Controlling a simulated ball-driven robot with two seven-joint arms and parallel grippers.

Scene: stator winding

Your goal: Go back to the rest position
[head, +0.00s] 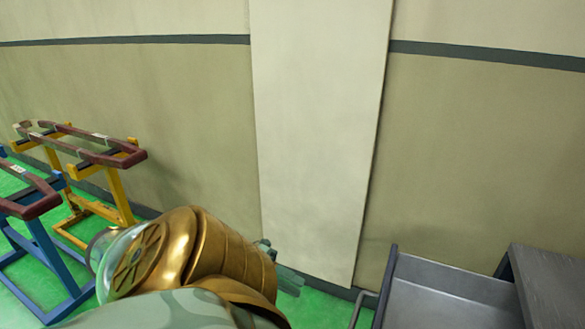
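My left arm reaches in from the bottom, with a pale green link and a large gold joint in front. Just past the gold joint, a small part of my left gripper (288,280) shows, grey-green and mostly hidden by my own arm. I cannot tell whether its fingers are apart, and I see nothing held in it. My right gripper is out of view.
At left, a yellow stand (119,196) carries a maroon coil (120,156); a blue stand (50,250) with another maroon coil (38,203) is nearer. A grey cart (450,296) stands at lower right beside a dark surface (550,285). A wall (180,120) with a pale panel (318,130) closes the back.

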